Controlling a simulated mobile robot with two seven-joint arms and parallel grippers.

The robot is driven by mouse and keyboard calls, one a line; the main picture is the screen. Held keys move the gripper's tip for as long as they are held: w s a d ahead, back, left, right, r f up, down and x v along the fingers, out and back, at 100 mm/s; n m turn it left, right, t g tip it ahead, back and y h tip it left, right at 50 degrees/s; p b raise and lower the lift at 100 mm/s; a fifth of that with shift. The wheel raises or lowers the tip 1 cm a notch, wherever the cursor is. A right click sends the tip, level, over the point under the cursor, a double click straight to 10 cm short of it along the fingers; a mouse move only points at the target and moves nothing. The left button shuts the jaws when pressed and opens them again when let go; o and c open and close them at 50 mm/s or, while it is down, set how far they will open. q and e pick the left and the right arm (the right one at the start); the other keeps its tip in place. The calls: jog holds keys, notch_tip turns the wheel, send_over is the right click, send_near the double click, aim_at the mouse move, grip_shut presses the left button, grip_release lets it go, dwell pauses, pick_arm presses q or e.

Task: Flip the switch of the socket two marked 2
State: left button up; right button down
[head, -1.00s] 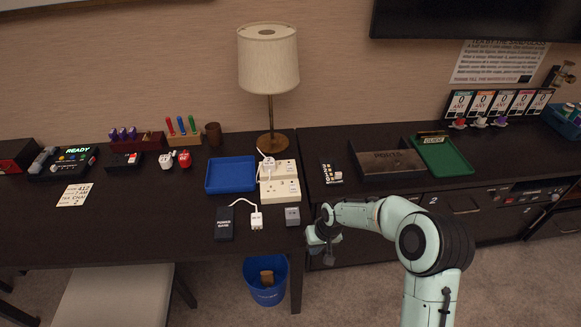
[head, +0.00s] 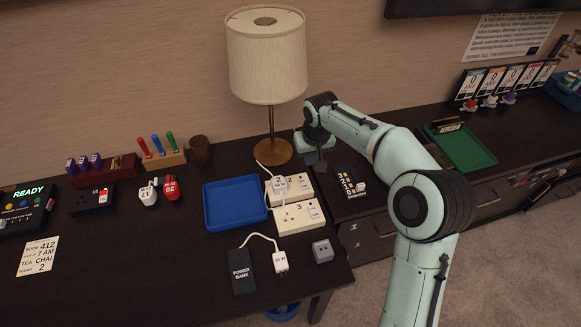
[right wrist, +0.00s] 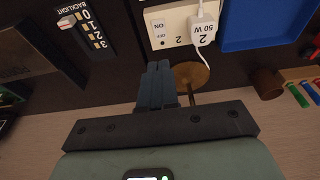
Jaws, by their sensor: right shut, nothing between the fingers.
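Socket two (head: 304,187) is a cream block marked 2 on the dark desk. A white plug marked 2, 50 W (right wrist: 203,30) sits in it. In the right wrist view its switch (right wrist: 157,27), labelled ON, is beside the number 2. My right gripper (right wrist: 157,68) is shut and empty, its fingertips just short of the socket's edge in that view. In the head view the right gripper (head: 319,167) is behind and slightly right of socket two; I cannot tell its exact height. My left gripper is not in view.
Socket three (head: 298,216) sits in front of socket two. The lamp (head: 272,140) stands close behind, left of my gripper. The blue tray (head: 207,214) is to the left. A backlight panel (head: 345,179) lies to the right. A power bank (head: 241,272) lies in front.

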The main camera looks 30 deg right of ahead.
aim_at(305, 187)
jog(key=x, duration=0.8)
jog(key=s+x, duration=0.1)
jog(key=x, duration=0.3)
jog(key=shift+a+f+b, duration=0.1)
jog(key=shift+f+b, duration=0.15)
jog(key=shift+b, duration=0.05)
jog(key=shift+f, duration=0.7)
jog(key=shift+s+f+b, duration=0.15)
jog(key=shift+f+b, duration=0.3)
jog(key=shift+b, duration=0.05)
jog(key=shift+s+a+r, duration=0.1)
jog(key=shift+r, duration=0.05)
jog(key=shift+w+d+r+p, duration=0.1)
jog(key=shift+w+r+p, duration=0.1)
jog(key=shift+w+p, duration=0.2)
jog(key=shift+w+d+r+p, duration=0.15)
jog(key=shift+w+p, duration=0.25)
